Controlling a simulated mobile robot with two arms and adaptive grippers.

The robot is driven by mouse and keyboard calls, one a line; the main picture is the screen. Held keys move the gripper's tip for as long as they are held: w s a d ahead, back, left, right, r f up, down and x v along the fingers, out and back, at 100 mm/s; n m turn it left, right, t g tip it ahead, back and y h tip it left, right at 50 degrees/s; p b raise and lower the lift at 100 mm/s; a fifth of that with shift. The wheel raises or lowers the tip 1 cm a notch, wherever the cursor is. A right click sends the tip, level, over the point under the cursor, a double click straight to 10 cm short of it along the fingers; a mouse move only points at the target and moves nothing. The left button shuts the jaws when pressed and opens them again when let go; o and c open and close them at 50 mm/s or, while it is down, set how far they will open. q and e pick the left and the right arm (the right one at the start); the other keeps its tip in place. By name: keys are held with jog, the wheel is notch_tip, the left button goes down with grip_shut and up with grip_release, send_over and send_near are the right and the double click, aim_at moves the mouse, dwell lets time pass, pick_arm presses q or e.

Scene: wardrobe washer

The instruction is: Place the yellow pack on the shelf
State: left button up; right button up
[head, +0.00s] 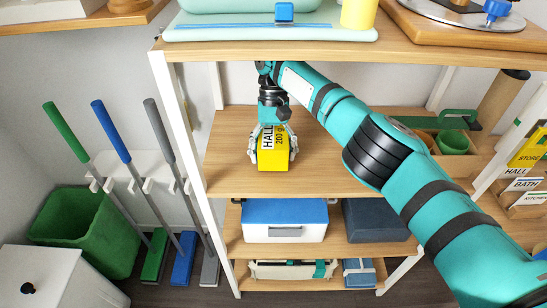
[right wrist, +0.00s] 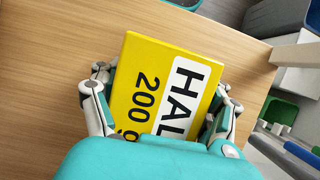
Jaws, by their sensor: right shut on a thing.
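The yellow pack (head: 273,158), marked "HALL 200", is at the wooden shelf board (head: 322,182) of the rack, near its left end. My right gripper (head: 273,150) comes down from above and is shut on the pack, with a finger on each side. In the right wrist view the pack (right wrist: 165,88) sits between both fingers, over bare wood (right wrist: 60,70). I cannot tell whether its underside touches the board. My left gripper is not in view.
A crate with a green cup (head: 452,142) stands on the same board at the right. A blue-lidded box (head: 285,220) is on the shelf below. The rack's white post (head: 183,130) is left of the pack. The board's middle is clear.

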jog(key=shift+f, duration=0.4)
dwell(0.4)
jog(key=o, duration=1.4)
